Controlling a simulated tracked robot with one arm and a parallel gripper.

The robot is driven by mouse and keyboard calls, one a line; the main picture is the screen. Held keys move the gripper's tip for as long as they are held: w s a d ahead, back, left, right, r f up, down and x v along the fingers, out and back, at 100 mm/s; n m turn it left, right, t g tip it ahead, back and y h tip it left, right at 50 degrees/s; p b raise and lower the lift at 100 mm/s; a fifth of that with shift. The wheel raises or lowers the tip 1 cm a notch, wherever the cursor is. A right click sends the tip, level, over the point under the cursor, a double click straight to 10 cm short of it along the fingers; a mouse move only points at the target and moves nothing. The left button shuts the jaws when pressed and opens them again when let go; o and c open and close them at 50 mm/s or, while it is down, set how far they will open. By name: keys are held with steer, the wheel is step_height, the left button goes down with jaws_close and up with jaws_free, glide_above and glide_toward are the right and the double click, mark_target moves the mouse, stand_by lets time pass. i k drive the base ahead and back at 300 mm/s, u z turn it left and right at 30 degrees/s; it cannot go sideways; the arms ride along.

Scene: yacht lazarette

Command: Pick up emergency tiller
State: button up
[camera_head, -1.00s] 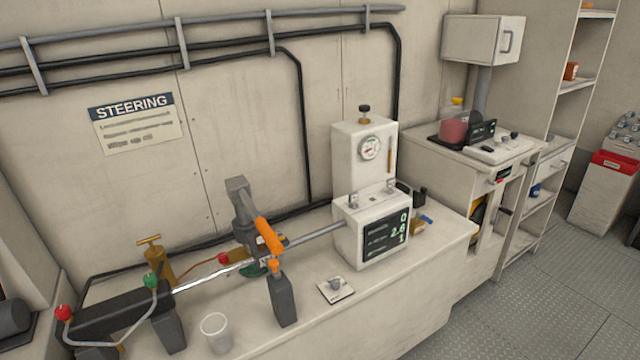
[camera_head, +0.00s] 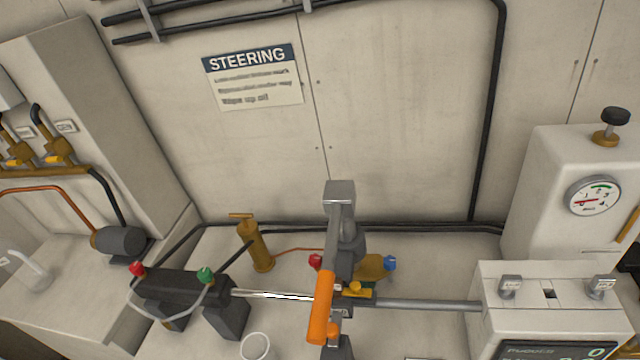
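The likely emergency tiller is a grey lever with a squared head (camera_head: 340,195) and a thick orange grip (camera_head: 320,305). It stands out over the middle of the bench, with the grip angled down towards me. It crosses in front of a silver rod (camera_head: 270,295) running between a dark cylinder (camera_head: 180,290) and a grey bar (camera_head: 430,304). The grip hides part of the rod, and the lever's lower attachment is unclear. My gripper is not in view, and nothing is seen touching the lever.
A white gauge cabinet (camera_head: 565,160) and a display box (camera_head: 550,315) stand at right. A brass pump (camera_head: 257,245) stands behind the rod. A white cup (camera_head: 257,346) is at the front edge. Pipes and a black motor (camera_head: 120,240) are at left.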

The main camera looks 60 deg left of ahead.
mark_target(339, 201)
steer(key=u, duration=0.55)
steer(key=i, duration=0.95)
steer(key=u, duration=0.6)
steer(key=k, duration=0.8)
steer(key=u, duration=0.15)
steer(key=i, duration=0.85)
